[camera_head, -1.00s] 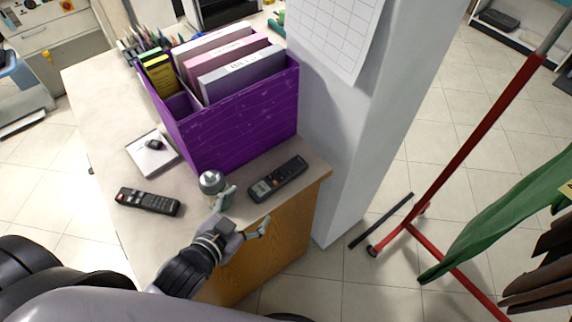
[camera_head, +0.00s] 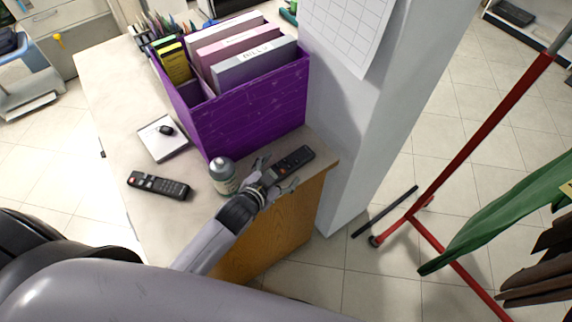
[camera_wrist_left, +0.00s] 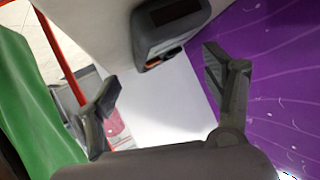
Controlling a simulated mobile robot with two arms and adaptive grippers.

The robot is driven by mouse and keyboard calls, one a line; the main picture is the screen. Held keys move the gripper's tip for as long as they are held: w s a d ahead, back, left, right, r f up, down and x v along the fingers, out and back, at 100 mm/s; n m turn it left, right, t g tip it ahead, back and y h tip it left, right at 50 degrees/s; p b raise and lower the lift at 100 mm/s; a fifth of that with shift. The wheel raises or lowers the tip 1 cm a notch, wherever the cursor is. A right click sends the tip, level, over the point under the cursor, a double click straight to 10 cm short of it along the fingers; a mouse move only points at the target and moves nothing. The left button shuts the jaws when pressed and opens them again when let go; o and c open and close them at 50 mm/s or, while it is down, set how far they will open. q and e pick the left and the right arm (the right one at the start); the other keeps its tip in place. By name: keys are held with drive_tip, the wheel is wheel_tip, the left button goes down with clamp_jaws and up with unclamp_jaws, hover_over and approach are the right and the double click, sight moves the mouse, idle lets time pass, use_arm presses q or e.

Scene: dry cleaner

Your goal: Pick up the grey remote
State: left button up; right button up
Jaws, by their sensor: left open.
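The grey remote (camera_head: 296,158) lies near the right front corner of the counter, in front of the purple file holder. In the left wrist view the remote (camera_wrist_left: 168,28) shows at the top, just beyond the fingertips. My left gripper (camera_head: 279,172) is open and reaches the near end of the remote, with one finger to each side. In the left wrist view the open gripper (camera_wrist_left: 158,78) has nothing between its fingers. The near end of the remote is partly hidden by the gripper in the head view. My right gripper is not in view.
A black remote (camera_head: 158,185) lies further left. The purple file holder (camera_head: 250,115) stands behind, and a white pillar (camera_head: 350,130) rises to the right. A notepad (camera_head: 163,142) lies at the left.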

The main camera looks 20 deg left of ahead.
sight(288, 163)
use_arm(q)
drive_tip(key=x, duration=0.3)
drive_tip(key=shift+w, duration=0.15)
drive_tip(key=shift+c, duration=0.4)
